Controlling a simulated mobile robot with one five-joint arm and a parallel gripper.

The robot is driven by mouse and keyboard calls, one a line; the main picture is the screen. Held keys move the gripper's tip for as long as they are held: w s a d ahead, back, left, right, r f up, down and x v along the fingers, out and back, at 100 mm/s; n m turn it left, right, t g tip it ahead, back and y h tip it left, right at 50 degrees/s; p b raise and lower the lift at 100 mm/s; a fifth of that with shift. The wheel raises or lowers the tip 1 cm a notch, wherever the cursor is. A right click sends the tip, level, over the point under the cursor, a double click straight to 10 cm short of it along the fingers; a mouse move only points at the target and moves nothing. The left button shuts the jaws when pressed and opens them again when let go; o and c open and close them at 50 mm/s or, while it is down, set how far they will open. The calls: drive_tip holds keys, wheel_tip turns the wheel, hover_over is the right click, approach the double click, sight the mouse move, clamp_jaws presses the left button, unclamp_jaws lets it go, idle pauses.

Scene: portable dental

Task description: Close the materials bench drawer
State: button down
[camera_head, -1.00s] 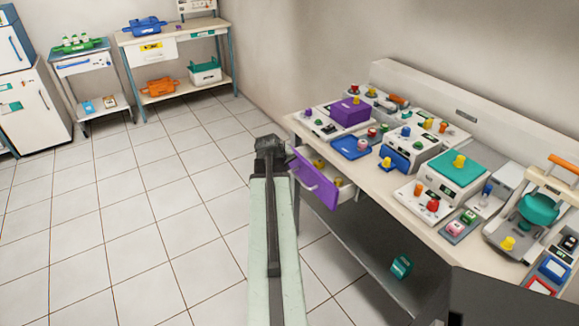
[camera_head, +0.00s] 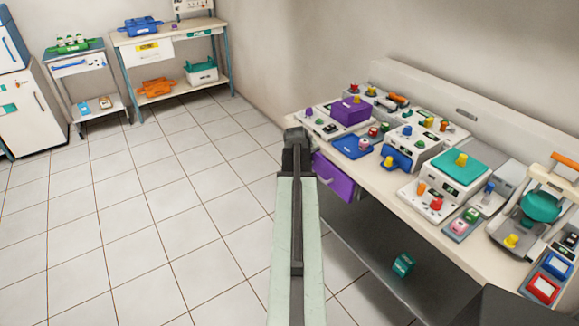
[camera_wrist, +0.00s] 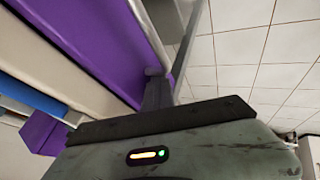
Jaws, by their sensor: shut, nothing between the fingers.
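The materials bench (camera_head: 440,225) stands at the right of the head view. Its purple drawer front (camera_head: 333,178) sits under the left end of the bench top, and the inside of the drawer is not visible. It looks flush or nearly so; I cannot tell if a small gap remains. In the wrist view the purple front (camera_wrist: 90,40) fills the upper left, with a grey handle (camera_wrist: 156,71) at its edge. My gripper (camera_head: 297,140) is shut and empty beside the front's left edge. Its fingers (camera_wrist: 158,95) are close to the handle; contact is unclear.
The bench top (camera_head: 375,178) holds several boxes and devices with coloured knobs. A teal box (camera_head: 403,264) lies on the lower shelf. Tiled floor (camera_head: 150,220) to the left is clear. A second bench (camera_head: 185,33) and a cart (camera_head: 80,62) stand at the back.

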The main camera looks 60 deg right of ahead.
drive_tip(key=a+r+p, duration=0.8)
drive_tip(key=a, duration=0.1)
drive_tip(key=shift+a, duration=0.25)
